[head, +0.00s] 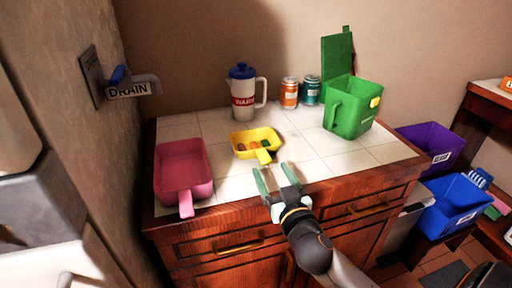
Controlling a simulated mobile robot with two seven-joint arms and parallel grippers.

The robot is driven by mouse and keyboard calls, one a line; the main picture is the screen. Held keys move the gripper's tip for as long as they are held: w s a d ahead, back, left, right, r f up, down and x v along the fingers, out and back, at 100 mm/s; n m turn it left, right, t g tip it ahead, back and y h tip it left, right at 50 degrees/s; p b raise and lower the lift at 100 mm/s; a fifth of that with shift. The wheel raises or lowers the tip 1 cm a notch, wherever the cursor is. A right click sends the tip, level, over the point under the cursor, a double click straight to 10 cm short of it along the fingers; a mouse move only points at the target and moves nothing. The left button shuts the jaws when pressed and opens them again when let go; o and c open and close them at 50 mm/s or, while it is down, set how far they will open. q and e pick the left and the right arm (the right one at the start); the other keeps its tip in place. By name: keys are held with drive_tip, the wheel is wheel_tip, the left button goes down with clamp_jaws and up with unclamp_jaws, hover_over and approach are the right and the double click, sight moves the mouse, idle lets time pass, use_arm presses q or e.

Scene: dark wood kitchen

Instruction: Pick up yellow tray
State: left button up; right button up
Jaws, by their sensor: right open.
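The yellow tray (240,136) sits on the white tiled counter, with its handle (264,157) pointing toward the front edge. Several small orange and green items lie inside it. My right gripper (276,177) is open and empty, above the front of the counter. Its fingers point toward the tray, close to the handle end and slightly in front of it. I cannot tell whether a finger touches the handle. My left gripper is not in view.
A pink tray (182,163) sits at the counter's left. A white pitcher (243,94) with a blue lid, an orange can (289,93), a teal can (311,91) and an open green bin (350,112) stand behind. Purple (431,141) and blue (452,203) bins are at right.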

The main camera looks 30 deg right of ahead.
sight(267, 162)
drive_tip(key=shift+f+x, duration=0.1)
drive_tip(key=shift+x, duration=1.4)
drive_tip(key=shift+f+x, duration=0.15)
drive_tip(key=shift+x, duration=1.35)
drive_tip(key=shift+d, duration=0.15)
drive_tip(key=shift+s, duration=0.1)
clamp_jaws()
